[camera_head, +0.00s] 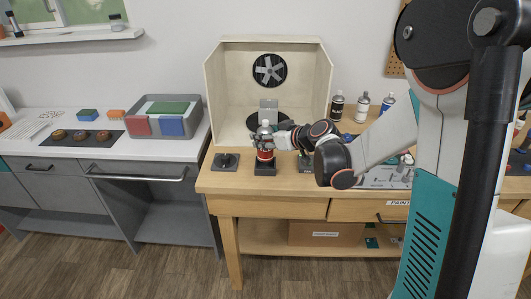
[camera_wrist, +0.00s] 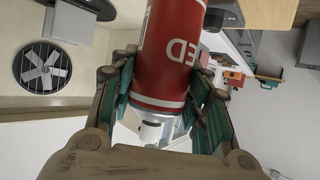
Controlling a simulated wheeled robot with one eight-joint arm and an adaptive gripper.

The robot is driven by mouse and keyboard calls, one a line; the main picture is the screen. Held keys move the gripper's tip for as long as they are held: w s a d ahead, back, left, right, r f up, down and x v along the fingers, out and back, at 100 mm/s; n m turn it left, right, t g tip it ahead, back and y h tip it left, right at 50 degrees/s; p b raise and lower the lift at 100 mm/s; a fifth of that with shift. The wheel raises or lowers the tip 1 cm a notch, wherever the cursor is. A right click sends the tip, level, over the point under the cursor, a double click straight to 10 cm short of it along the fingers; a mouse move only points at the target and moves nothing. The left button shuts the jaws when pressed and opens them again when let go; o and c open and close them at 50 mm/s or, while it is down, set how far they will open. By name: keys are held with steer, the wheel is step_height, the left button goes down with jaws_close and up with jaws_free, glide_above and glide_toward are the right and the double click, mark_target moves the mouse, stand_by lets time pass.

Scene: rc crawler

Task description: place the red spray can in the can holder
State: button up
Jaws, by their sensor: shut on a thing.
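The red spray can (camera_head: 265,155) stands upright in my gripper (camera_head: 272,141), at the front of the wooden workbench. In the wrist view the red can (camera_wrist: 170,55) shows its "RED" lettering and a pale cap end, and both fingers of my gripper (camera_wrist: 165,100) close around it. A black square holder (camera_head: 264,169) sits directly below the can in the head view. I cannot tell whether the can's bottom rests in it or is just above it. The can's bottom is out of frame in the wrist view.
A pale spray booth (camera_head: 228,90) with a fan (camera_head: 268,70) stands behind. A dark square base (camera_head: 225,162) lies to the left. Several other spray cans (camera_head: 362,106) stand at the right back. A grey bin (camera_head: 190,146) is on the left counter.

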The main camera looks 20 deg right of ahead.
steer(key=shift+f+b, duration=0.8)
steer(key=shift+f, duration=1.45)
steer(key=shift+f, duration=0.1)
steer(key=o, duration=1.2)
steer(key=shift+c, duration=0.2)
steer(key=shift+s+r, duration=0.1)
steer(key=shift+r, duration=0.15)
steer(key=p+v, duration=0.3)
steer(key=v, duration=0.8)
steer(key=shift+s+d, duration=0.2)
steer(key=shift+s, duration=0.15)
